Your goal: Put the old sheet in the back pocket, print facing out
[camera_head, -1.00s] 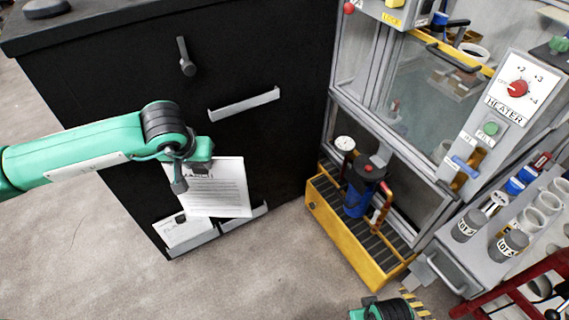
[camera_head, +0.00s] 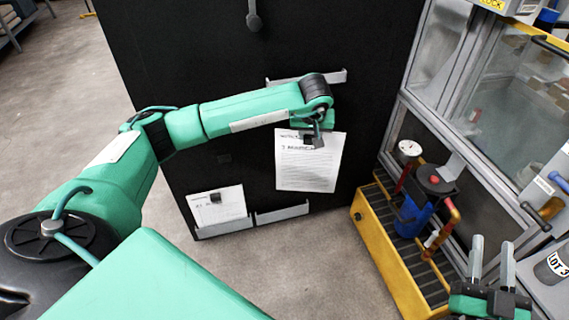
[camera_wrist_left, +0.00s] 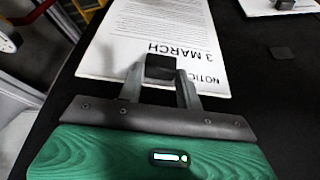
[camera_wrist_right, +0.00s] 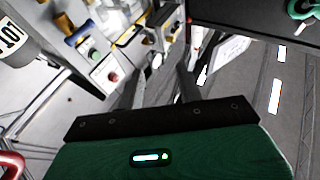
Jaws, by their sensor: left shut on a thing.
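A white printed sheet reading "3 MARCH" (camera_head: 308,165) hangs in front of the black panel, its print facing the head camera. My left gripper (camera_head: 314,138) is shut on the black tab at its top edge; the left wrist view shows the fingers (camera_wrist_left: 160,85) around that tab. A second printed sheet (camera_head: 220,208) with a black tab stands in the lower left pocket (camera_head: 222,229). The lower right pocket (camera_head: 282,214) is below the held sheet and looks empty. A wider upper pocket (camera_head: 335,77) is partly behind my left arm. My right gripper (camera_head: 491,262) is open and empty.
A dark handle (camera_head: 254,18) juts from the panel's upper part. Floor before the panel is clear.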

